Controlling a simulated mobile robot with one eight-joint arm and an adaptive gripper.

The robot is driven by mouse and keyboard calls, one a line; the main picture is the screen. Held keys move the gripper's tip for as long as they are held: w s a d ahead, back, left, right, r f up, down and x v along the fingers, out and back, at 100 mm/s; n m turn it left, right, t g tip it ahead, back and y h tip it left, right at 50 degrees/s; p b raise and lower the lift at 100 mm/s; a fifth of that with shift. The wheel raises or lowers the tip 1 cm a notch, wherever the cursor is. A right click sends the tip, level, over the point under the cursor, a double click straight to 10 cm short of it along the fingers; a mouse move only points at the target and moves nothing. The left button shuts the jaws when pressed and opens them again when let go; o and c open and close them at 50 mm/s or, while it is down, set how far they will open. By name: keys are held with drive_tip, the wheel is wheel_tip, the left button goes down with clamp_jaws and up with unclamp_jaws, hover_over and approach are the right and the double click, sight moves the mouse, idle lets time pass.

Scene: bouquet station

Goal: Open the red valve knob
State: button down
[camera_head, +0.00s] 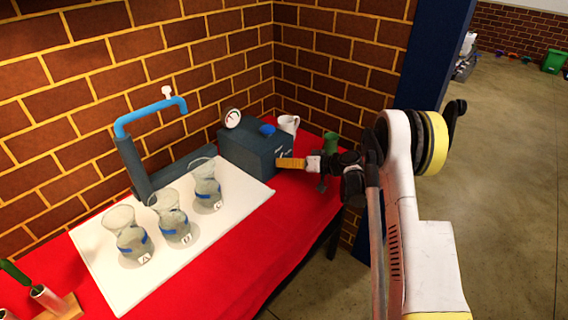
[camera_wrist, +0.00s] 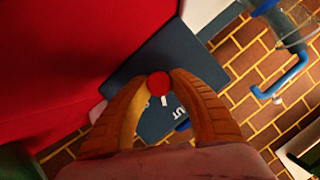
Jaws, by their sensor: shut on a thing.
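The red valve knob (camera_wrist: 159,83) is on the face of a dark blue-grey box (camera_wrist: 175,55) in the wrist view. The tips of my gripper's two orange-brown fingers are around it, one on each side, and the gripper is shut on it. In the head view my gripper (camera_head: 279,163) reaches from the right to the front face of the box (camera_head: 246,152), and its fingers hide the red knob there. White lettering on the box is partly hidden by the fingers; "UT" can be read.
A round gauge (camera_head: 231,119) and a blue knob (camera_head: 267,129) are on the box. A white mug (camera_head: 290,124) and a green cup (camera_head: 330,143) stand near it. Several glass vases stand on a white board (camera_head: 104,262) beside a blue tap (camera_head: 150,108). Brick walls close the back.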

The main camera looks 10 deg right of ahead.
drive_tip(key=m+y, duration=0.1)
drive_tip(key=m, duration=0.1)
drive_tip(key=m+y, duration=0.1)
drive_tip(key=m, duration=0.1)
drive_tip(key=shift+f+m+g+y, duration=0.15)
drive_tip(key=shift+m+g+y, duration=0.15)
drive_tip(key=shift+m, duration=0.1)
drive_tip(key=m+y, duration=0.1)
drive_tip(key=m, duration=0.3)
drive_tip(key=shift+y, duration=0.4)
drive_tip(key=shift+m, duration=0.3)
drive_tip(key=c, duration=1.1)
unclamp_jaws()
drive_tip(key=shift+c, duration=0.2)
drive_tip(key=shift+d, duration=0.1)
drive_tip(key=v, duration=1.2)
drive_tip(key=shift+f, duration=0.3)
